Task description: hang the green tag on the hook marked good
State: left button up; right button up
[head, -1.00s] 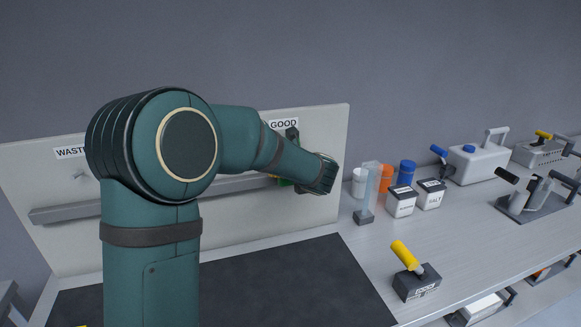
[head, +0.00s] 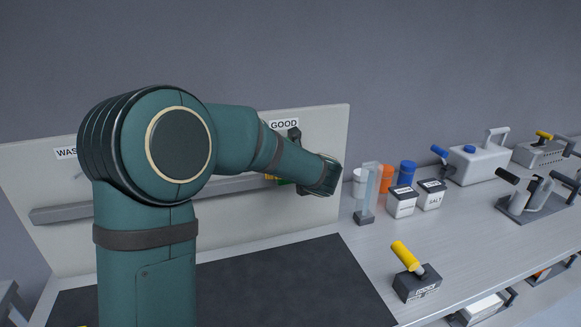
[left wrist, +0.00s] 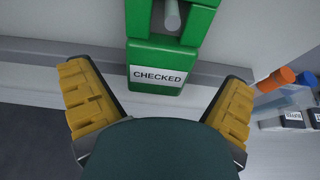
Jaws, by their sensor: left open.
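The green tag (left wrist: 157,70) reads CHECKED and fills the top middle of the left wrist view. A light grey peg (left wrist: 172,14) shows within the opening of its upper part, so the tag appears to hang on it. In the head view only a sliver of the tag (head: 284,182) shows, below the GOOD label (head: 284,125); my arm hides most of the area. My left gripper (left wrist: 158,78) is open, its yellow-padded fingers on either side of and apart from the tag's lower end. My right gripper is out of view.
The upright board (head: 325,125) carries a grey rail (head: 70,213) and a partly covered WASTE label (head: 66,153). To its right stand a clear cylinder (head: 367,190), orange and blue bottles, and labelled jars (head: 401,201). A yellow-handled block (head: 416,284) sits near the front edge.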

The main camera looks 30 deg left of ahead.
pick_arm(q)
jog(key=v, duration=1.1)
jog(key=shift+a, duration=0.15)
